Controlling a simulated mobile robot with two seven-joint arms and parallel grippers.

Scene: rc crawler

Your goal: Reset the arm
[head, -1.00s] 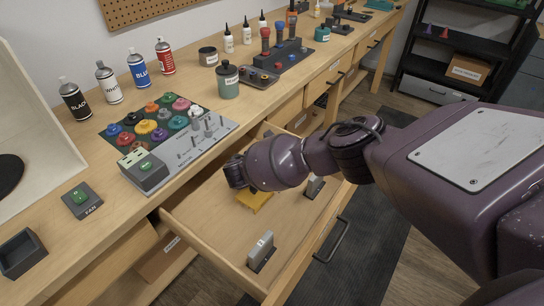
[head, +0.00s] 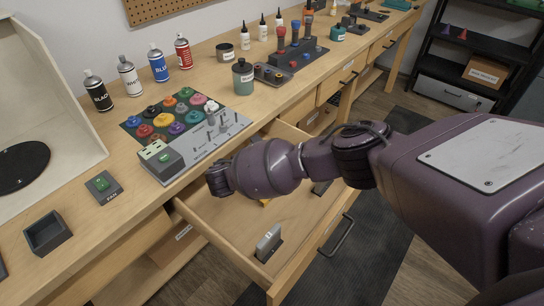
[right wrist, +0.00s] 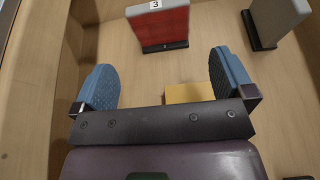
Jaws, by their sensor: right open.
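My right arm reaches in from the right over the open drawer (head: 235,220). Its gripper (head: 218,180) hangs above the drawer's left part, and the fingers are hard to make out in the head view. In the right wrist view the gripper (right wrist: 162,78) has its two blue fingertips wide apart with nothing between them. A yellow block (right wrist: 190,93) lies below it, partly hidden by the gripper body. A red block marked 3 (right wrist: 163,27) stands beyond the fingertips on a dark foot. My left gripper is not in view.
A grey block (head: 268,242) stands near the drawer front; another grey block (right wrist: 278,18) shows in the wrist view. On the bench are a button panel (head: 200,145), spray cans (head: 158,65), a green FAN switch (head: 103,187) and a small dark tray (head: 47,232).

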